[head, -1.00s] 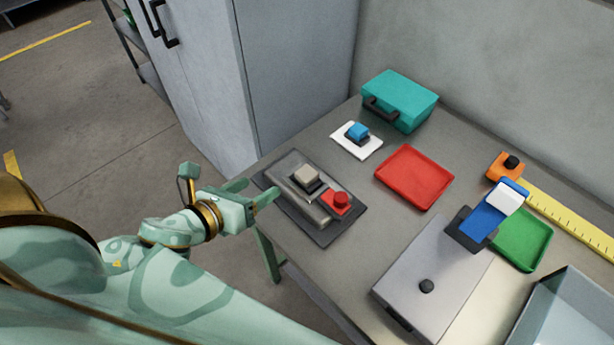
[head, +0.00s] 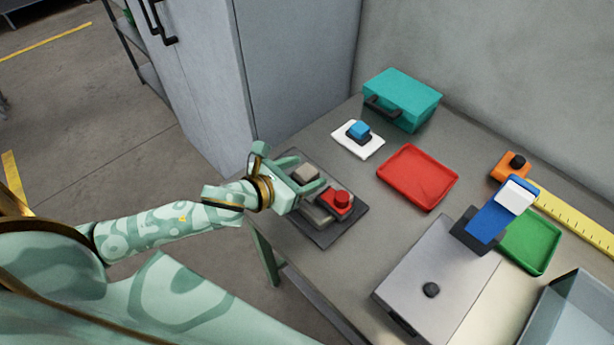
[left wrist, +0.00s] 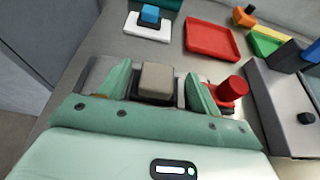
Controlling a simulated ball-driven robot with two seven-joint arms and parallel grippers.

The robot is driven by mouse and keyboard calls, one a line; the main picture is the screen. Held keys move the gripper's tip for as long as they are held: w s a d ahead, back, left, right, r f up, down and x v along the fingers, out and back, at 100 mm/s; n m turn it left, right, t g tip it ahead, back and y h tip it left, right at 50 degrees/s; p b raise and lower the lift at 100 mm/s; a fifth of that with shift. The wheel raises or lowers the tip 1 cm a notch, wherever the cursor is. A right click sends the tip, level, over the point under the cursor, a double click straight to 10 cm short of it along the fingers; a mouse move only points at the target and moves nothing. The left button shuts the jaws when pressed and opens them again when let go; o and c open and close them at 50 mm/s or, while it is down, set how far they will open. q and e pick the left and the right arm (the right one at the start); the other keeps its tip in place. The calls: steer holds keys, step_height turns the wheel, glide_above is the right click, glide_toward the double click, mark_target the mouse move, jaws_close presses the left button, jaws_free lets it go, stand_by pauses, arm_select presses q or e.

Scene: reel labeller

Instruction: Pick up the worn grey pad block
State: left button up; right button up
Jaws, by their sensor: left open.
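The worn grey pad block (head: 305,173) sits on the dark labeller base (head: 349,223) at the left part of the table. In the left wrist view the block (left wrist: 156,81) shows between my two fingers, on a dark holder. My left gripper (head: 312,176) is open, its fingers reaching over the base with the block between or just beyond their tips. In the left wrist view the left gripper (left wrist: 160,92) has a finger on each side of the block, with gaps visible. I cannot tell how low the fingers are. My right gripper is not in view.
A red knob (head: 342,198) stands close beside the right finger. A white plate with a blue block (head: 358,130), a red tray (head: 418,176), a teal case (head: 402,98), a green tray (head: 530,241) and a grey box (head: 440,270) stand around. Bare table lies between them.

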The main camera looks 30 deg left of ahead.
mark_target(308, 170)
arm_select(q)
steer(key=b+x, duration=0.1)
steer(key=x, duration=0.3)
steer(key=shift+w+f, duration=0.1)
steer(key=shift+f, duration=0.05)
steer(key=shift+a, duration=0.1)
steer(key=shift+c, duration=0.3)
steer(key=c, duration=1)
steer(key=shift+c, duration=0.2)
